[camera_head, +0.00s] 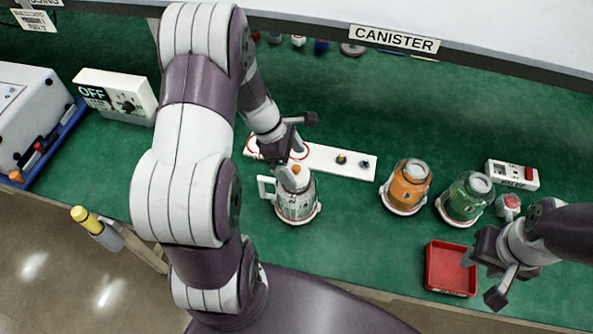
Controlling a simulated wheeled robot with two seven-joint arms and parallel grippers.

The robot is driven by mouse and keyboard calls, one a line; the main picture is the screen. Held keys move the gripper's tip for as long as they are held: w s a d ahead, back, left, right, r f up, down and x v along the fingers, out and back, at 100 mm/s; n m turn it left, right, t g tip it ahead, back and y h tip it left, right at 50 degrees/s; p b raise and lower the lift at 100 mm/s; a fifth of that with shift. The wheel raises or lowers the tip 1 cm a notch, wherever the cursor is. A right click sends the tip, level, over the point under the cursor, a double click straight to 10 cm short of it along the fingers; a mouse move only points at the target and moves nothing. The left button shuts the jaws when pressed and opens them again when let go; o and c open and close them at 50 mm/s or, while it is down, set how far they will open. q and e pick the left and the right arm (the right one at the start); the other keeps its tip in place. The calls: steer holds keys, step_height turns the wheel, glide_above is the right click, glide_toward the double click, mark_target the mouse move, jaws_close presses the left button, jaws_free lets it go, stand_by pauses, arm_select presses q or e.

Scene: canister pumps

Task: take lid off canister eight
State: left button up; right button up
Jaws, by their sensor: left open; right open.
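A pale grey canister (296,204) with a white handle on its left and an orange knob on top stands on a round white base. An orange canister (407,188) and a green canister (465,200) with pale lids stand to its right. I cannot read which is number eight. My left gripper (297,150) is open just above and behind the grey canister's top. One finger is close to its lid; I cannot tell whether they touch. My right gripper (484,279) is open and empty at the lower right, in front of the green canister.
A red tray (451,270) lies beside my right gripper. A white switch box (512,175) and a small red-topped item (508,206) stand at right. An OFF box (117,97) stands at left.

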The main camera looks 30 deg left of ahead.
arm_select(q)
steer(key=shift+s+x, duration=0.2)
steer(key=shift+x, duration=1)
steer(key=shift+w+f, duration=0.2)
steer(key=shift+s, duration=0.1)
steer(key=c, duration=1.1)
steer(key=shift+r, duration=0.15)
